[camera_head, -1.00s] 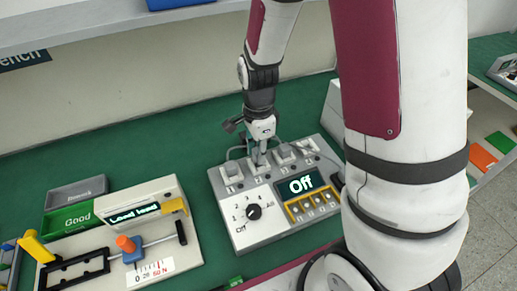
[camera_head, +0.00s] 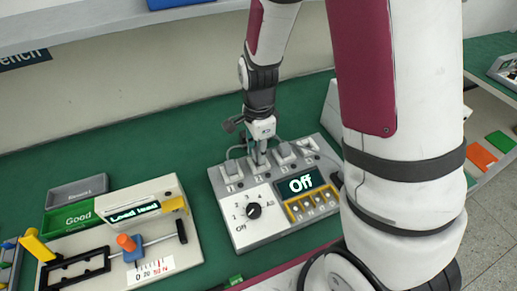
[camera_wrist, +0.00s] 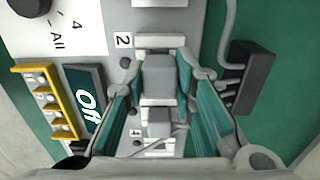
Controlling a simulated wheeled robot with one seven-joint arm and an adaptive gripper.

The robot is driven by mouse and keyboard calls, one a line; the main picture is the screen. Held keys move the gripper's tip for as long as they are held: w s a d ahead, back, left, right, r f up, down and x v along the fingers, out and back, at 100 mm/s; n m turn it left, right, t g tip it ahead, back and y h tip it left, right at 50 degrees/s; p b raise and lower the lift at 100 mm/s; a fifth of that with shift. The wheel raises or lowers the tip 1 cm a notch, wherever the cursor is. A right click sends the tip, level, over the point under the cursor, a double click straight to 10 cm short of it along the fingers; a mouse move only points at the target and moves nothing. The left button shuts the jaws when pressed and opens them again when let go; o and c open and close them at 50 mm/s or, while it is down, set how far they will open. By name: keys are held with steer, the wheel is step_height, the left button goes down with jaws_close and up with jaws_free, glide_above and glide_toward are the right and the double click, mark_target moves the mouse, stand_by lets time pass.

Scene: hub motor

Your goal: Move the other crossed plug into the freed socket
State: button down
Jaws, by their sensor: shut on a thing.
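The grey tester box (camera_head: 250,232) stands on the green bench with a row of numbered sockets along its back. My gripper (camera_head: 260,160) points down at the socket marked 2 in the head view. In the wrist view my gripper (camera_wrist: 160,78) has its teal-padded fingers on both sides of a grey plug (camera_wrist: 158,72) and is shut on it. I cannot tell whether this plug is fully seated. Another grey plug (camera_wrist: 160,121) sits nearby in the row, by the mark 4. More grey plugs show left (camera_head: 232,168) and right (camera_head: 285,152) of my gripper in the head view.
The tester's display (camera_head: 300,184) reads Off, with a black dial (camera_head: 254,211) beside it. Grey cables loop behind the sockets. A dark grey block (camera_wrist: 256,78) with a cable lies right of the box edge in the wrist view. A load-lead fixture (camera_head: 165,245) stands left.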

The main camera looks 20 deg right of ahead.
steer(key=shift+f+b, duration=0.4)
steer(key=shift+f, duration=0.5)
steer(key=c, duration=1.2)
jaws_free()
steer(key=shift+c, duration=0.2)
steer(key=shift+r, duration=0.1)
step_height(320, 180, up, 11)
steer(key=shift+f, duration=0.2)
steer(key=shift+r, duration=0.65)
